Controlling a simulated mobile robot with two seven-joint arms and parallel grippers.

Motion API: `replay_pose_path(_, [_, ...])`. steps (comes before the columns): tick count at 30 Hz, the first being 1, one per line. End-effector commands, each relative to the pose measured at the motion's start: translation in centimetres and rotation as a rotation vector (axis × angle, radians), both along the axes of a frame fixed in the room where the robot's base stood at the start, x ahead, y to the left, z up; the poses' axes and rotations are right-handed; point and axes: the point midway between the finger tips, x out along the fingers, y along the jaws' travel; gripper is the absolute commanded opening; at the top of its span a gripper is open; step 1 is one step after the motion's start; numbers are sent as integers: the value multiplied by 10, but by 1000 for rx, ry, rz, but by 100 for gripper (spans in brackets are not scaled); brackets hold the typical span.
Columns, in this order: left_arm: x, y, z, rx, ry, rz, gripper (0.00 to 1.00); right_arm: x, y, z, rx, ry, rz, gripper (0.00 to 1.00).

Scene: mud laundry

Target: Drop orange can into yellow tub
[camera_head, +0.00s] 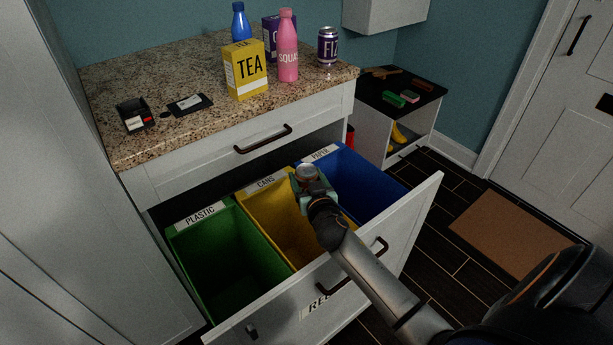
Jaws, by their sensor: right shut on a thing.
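The yellow tub (272,226), labelled CANS, stands in the middle of the open drawer. My right gripper (309,184) is above the right part of the yellow tub, near its border with the blue tub. It is shut on a can (307,172), whose silver top shows. My gripper hides most of the can's side, so its colour is hard to make out. My left gripper is not in view.
A green tub (222,262) labelled PLASTIC is to the left, a blue tub (362,186) labelled PAPER to the right. The drawer front (415,225) stands near my arm. The counter (180,75) holds bottles, boxes and a purple can (327,47).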

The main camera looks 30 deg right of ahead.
Motion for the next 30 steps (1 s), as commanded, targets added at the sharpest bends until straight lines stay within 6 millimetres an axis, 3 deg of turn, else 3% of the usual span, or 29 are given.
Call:
replay_pose_path(8, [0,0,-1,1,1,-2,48,0,0,-1,0,0,0,19])
replay_pose_path(9, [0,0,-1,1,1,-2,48,0,0,-1,0,0,0,73])
replay_pose_path(16, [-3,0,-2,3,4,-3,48,0,0,-1,0,0,0,99])
replay_pose_path(25, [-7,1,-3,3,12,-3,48,0,0,3,0,-1,0,100])
replay_pose_path(30, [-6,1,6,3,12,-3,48,0,0,27,1,-4,0,100])
